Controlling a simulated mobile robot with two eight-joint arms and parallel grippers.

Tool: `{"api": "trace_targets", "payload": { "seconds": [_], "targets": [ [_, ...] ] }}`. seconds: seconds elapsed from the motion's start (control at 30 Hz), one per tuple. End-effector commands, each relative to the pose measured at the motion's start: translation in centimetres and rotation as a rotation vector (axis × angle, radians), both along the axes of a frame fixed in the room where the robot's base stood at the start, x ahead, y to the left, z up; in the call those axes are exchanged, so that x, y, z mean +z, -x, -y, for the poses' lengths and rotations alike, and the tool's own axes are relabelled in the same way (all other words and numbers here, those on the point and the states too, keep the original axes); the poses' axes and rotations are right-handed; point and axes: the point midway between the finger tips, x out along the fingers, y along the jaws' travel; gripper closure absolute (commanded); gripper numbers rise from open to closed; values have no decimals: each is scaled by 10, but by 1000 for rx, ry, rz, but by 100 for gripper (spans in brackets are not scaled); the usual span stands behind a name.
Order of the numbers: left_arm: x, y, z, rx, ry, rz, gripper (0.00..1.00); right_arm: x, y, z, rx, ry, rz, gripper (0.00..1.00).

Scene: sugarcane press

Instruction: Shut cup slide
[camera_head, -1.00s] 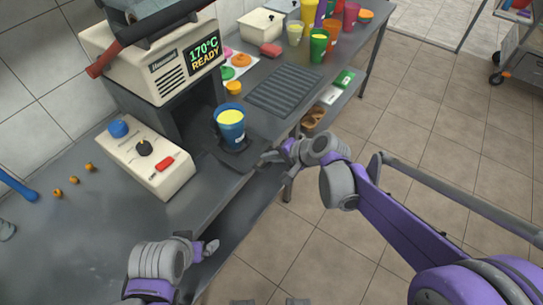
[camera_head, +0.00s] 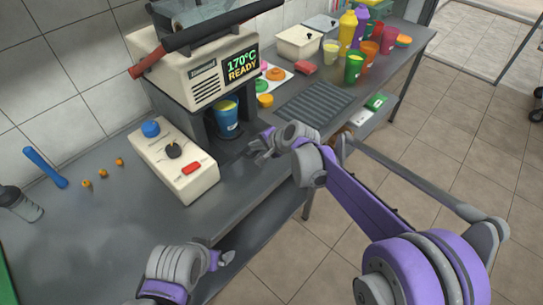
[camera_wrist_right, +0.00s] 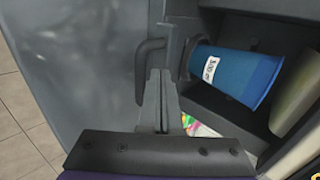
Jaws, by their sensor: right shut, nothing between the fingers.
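The blue cup (camera_head: 226,122) with yellow contents stands in the dark recess under the press head, on the dark cup slide (camera_head: 229,146). In the right wrist view the cup (camera_wrist_right: 232,72) lies sideways in the picture, with a white label, and a dark handle (camera_wrist_right: 146,66) is close to the fingertips. My right gripper (camera_head: 256,150) is shut and empty, just in front of the slide; its fingers (camera_wrist_right: 157,98) also show in the wrist view. Whether they touch the handle is unclear. My left gripper (camera_head: 226,258) is low at the table's front edge, its finger gap unclear.
The press (camera_head: 205,75) reads "170°C READY". A control box (camera_head: 173,160) with a blue knob and red switch stands left of the slide. A ribbed grey tray (camera_head: 311,105) and several colourful cups are to the right. The front left table is mostly clear.

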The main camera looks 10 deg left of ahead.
Motion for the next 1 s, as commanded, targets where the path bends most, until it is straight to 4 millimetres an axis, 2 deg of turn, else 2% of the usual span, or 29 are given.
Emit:
{"api": "trace_targets", "payload": {
  "seconds": [0.1,0.33,0.87,1.0],
  "targets": [
    [1,0,0,0,0,0,0,0,-13,-18,2,0,1,100],
    [2,0,0,0,0,1,0,0,-26,-37,1,0,-1,100],
    [3,0,0,0,0,1,0,0,-31,-43,-1,-2,2,100],
    [6,-1,0,0,0,2,0,6,-30,-41,-1,-3,2,100]
  ]
}}
